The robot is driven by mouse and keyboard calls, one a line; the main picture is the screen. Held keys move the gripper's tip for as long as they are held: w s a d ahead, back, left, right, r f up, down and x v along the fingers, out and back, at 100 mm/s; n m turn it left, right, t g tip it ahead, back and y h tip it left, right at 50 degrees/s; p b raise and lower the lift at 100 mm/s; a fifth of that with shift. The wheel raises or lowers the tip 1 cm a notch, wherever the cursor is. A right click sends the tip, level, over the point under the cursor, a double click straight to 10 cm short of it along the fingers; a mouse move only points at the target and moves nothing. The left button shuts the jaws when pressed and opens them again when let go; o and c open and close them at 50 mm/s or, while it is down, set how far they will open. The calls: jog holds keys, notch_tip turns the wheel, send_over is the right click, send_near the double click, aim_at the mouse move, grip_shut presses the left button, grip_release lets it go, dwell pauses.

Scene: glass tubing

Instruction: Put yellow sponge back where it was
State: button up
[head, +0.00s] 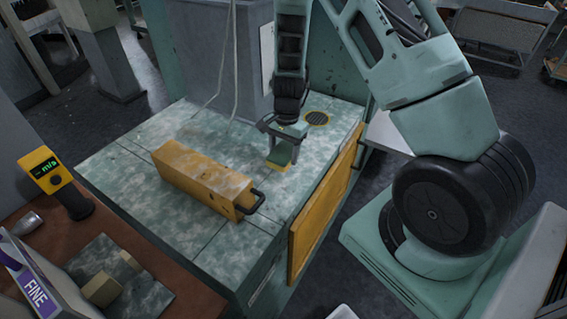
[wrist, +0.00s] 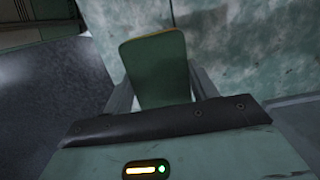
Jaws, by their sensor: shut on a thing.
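My gripper (head: 284,140) points down over the far right part of the mottled green tiled counter (head: 120,160). It is shut on the yellow sponge (head: 280,154), whose dark green face and thin yellow edge show below the fingers. In the wrist view the sponge (wrist: 158,70) stands out between the two grey fingers, green face toward the camera, with yellow along its top edge. The sponge is close to the counter top, but I cannot tell whether it touches. Most of its yellow body is hidden.
A long worn yellow case (head: 203,176) with a black handle lies left of the gripper. A round dark grate (head: 317,118) sits behind right. A yellow panel (head: 320,215) covers the counter's right side. A yellow handheld meter (head: 46,172) stands on the brown bench at left.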

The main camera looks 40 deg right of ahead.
jog(key=shift+f+p, duration=0.35)
jog(key=shift+f, duration=1.9)
jog(key=shift+f, duration=0.2)
jog(key=o, duration=0.9)
jog(key=shift+o, duration=0.2)
jog(key=shift+r, duration=0.15)
